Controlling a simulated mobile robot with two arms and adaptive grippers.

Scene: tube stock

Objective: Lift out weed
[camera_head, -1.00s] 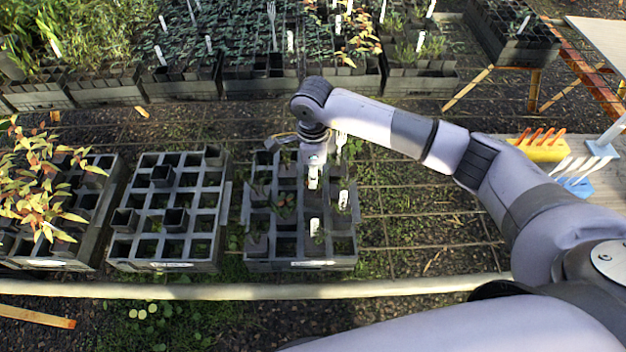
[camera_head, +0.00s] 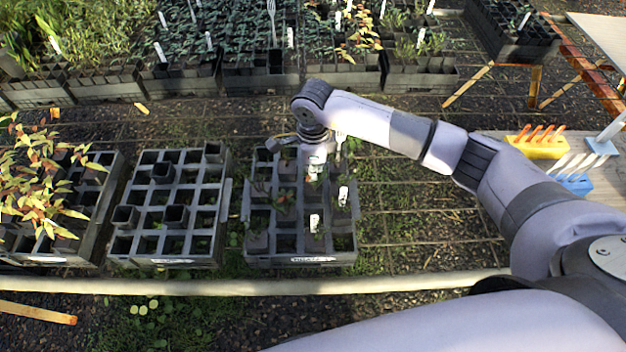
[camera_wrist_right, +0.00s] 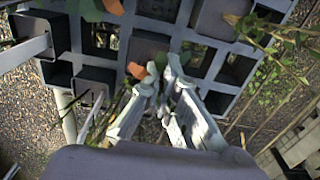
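My right gripper (camera_head: 316,168) points down over the back part of the right-hand grey tray (camera_head: 300,260) in the head view. In the right wrist view its two fingers (camera_wrist_right: 166,88) come close together at the tips, beside a small orange piece (camera_wrist_right: 139,71). I cannot tell whether the fingers hold anything. The tray holds dark square pots with small plants and white labels (camera_head: 314,223). A thin leafy green stem (camera_wrist_right: 290,38) stands right of the fingers in the wrist view. I cannot tell which plant is the weed. My left gripper is out of view.
A half-empty tray (camera_head: 170,262) and a tray with a red-leaved plant (camera_head: 40,180) stand to the left. Crowded trays (camera_head: 190,88) line the back. A yellow block (camera_head: 541,148) and a blue block (camera_head: 577,183) with prongs lie right. Mesh ground right of the tray is free.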

